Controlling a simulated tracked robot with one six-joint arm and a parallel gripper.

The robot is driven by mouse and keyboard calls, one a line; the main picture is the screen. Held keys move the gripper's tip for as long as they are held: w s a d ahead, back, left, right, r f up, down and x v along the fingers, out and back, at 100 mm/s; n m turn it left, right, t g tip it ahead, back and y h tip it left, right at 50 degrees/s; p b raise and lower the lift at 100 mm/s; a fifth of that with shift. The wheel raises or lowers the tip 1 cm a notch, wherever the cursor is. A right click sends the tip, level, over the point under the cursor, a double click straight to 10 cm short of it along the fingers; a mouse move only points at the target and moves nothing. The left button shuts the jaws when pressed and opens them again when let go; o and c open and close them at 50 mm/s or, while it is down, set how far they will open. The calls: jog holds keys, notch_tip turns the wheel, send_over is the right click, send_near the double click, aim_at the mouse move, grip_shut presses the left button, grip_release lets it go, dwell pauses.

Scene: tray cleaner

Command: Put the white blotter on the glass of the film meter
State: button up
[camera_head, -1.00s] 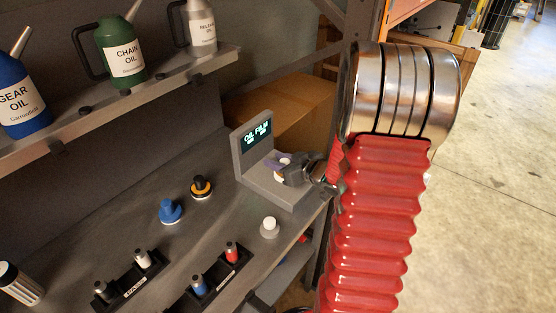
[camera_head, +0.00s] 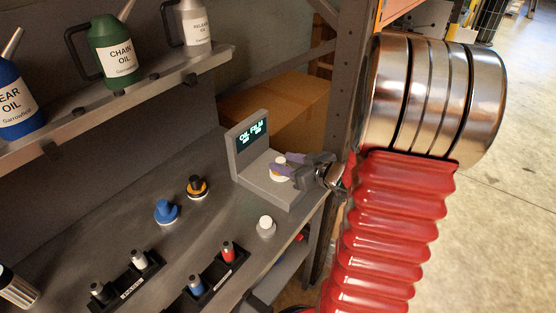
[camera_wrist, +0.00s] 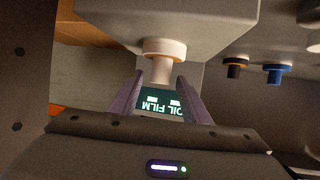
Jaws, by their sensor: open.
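The film meter (camera_head: 247,175) is a grey L-shaped stand at the bench's right end, with a lit "OIL FILM" screen; the wrist view shows the screen upside down. A white blotter (camera_head: 279,173) with an orange-tinted rim stands upright on the meter's base, where the glass would be; the glass itself is hidden. In the wrist view the blotter's white stem (camera_wrist: 160,69) shows beyond the fingertips, in line with the gap between them. My gripper (camera_head: 284,165) is open at the blotter, its purple fingers apart. The wrist view shows a gap between them (camera_wrist: 160,83).
Dark racks (camera_head: 123,291) hold small bottles at the front. Oil cans line the shelf (camera_head: 120,100). A metal post (camera_head: 338,120) rises beside my arm.

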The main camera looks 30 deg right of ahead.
jog(key=v, duration=0.5)
jog(key=shift+s+r, duration=0.1)
jog(key=shift+s, duration=0.3)
jog(key=shift+w, duration=0.1)
jog(key=shift+w+d+r, duration=0.15)
jog(key=shift+w+r, duration=0.1)
notch_tip(320, 180, up, 9)
jog(key=w+a+m+g+h, duration=0.2)
jog(key=a+h, duration=0.1)
jog(key=h, duration=0.4)
jog(key=s+a+g+y, duration=0.2)
jog(key=s+a, duration=0.6)
jog(key=a, duration=0.3)
jog(key=s+a+g+y, duration=0.3)
jog(key=s+a, duration=0.5)
jog(key=a, duration=0.3)
jog(key=shift+a+r+g, duration=0.15)
jog(key=shift+g, duration=0.15)
